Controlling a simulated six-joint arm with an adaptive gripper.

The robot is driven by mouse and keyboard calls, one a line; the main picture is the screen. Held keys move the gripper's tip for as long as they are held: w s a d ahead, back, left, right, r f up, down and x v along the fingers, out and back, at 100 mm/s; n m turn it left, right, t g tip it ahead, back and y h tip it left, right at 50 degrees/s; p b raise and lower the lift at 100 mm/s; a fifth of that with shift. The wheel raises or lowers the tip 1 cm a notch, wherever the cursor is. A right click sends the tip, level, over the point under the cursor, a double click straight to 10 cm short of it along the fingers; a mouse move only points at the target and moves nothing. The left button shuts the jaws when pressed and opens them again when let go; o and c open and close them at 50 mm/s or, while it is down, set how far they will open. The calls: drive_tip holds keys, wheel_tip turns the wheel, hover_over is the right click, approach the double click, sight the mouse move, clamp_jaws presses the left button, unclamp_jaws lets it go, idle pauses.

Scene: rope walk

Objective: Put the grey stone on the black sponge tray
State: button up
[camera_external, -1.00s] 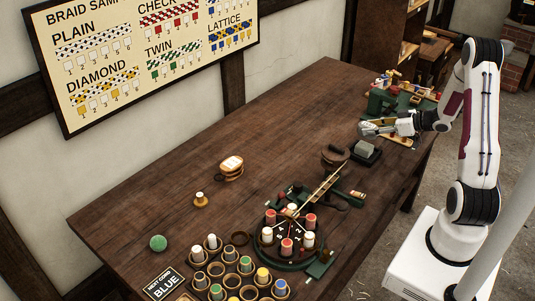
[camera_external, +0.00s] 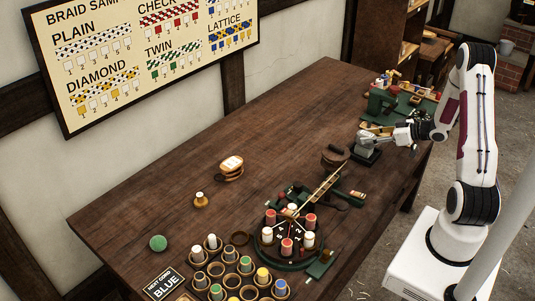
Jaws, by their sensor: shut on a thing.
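The black sponge tray (camera_external: 369,157) is a small dark block at the right side of the wooden table. My gripper (camera_external: 366,143) is right over it, pointing down and left, shut on the grey stone. The fingers cover most of the stone, and its outline is hard to separate from them. The stone is at or just above the tray's top; I cannot tell whether it touches.
A dark round spool (camera_external: 334,154) stands close to the left of the tray. A green rack (camera_external: 385,100) with bobbins is behind. The round braiding stand (camera_external: 289,240) and bobbin cups (camera_external: 232,254) are in front.

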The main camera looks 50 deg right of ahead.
drive_tip(key=shift+f, duration=0.2)
idle(0.3)
drive_tip(key=o, duration=1.4)
drive_tip(key=shift+r, duration=0.1)
drive_tip(key=v, duration=1.2)
